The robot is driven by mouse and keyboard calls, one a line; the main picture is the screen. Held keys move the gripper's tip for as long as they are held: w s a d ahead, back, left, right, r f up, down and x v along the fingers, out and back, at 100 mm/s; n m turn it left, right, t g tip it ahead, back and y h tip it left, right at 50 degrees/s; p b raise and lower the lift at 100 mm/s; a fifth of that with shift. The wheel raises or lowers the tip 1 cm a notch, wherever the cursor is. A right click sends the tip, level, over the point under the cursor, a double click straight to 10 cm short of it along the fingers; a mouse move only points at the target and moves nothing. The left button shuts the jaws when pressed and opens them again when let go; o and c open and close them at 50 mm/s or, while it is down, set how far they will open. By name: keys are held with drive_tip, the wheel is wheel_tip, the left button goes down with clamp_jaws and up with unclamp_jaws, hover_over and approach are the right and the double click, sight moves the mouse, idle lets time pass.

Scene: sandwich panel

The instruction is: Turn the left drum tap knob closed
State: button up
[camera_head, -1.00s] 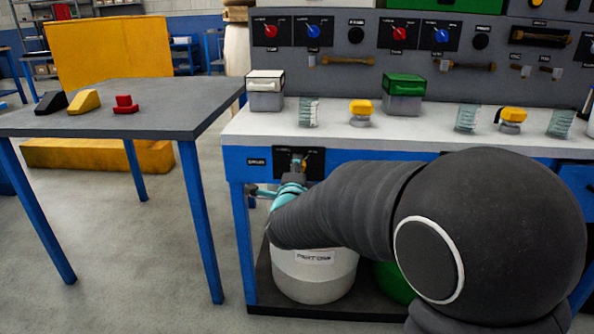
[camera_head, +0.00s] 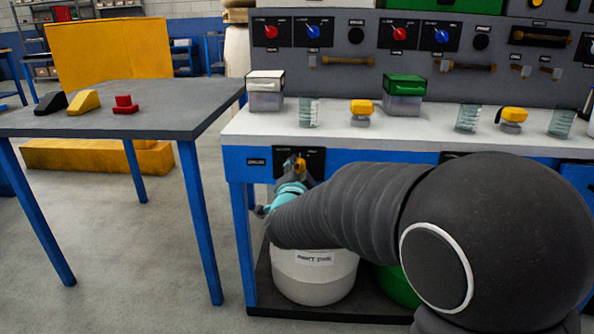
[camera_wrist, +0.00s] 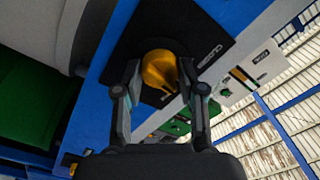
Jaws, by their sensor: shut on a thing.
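The left drum tap knob is yellow (camera_wrist: 160,70) and sits on a black plate on the blue bench front in the wrist view. In the head view a little of the knob (camera_head: 300,165) shows above my gripper (camera_head: 290,185), on the black plate (camera_head: 318,160). My gripper (camera_wrist: 160,92) has one finger on each side of the knob and is shut on it. The knob's pointer lies between the fingers. The white drum (camera_head: 314,272) stands below, partly hidden by my arm.
A green drum (camera_head: 398,284) stands right of the white one, mostly hidden by my arm. The bench top (camera_head: 340,130) above holds tubs, glasses and yellow-topped items. A grey table (camera_head: 150,95) with small blocks stands to the left.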

drive_tip(key=n+p, duration=0.1)
drive_tip(key=n, duration=0.4)
drive_tip(key=shift+n, duration=0.3)
drive_tip(key=n+p, duration=0.2)
drive_tip(key=n, duration=0.2)
drive_tip(key=shift+n, duration=0.3)
drive_tip(key=o, duration=1.1)
drive_tip(key=shift+o, duration=0.2)
drive_tip(key=s, duration=1.2)
drive_tip(key=shift+a, duration=0.2)
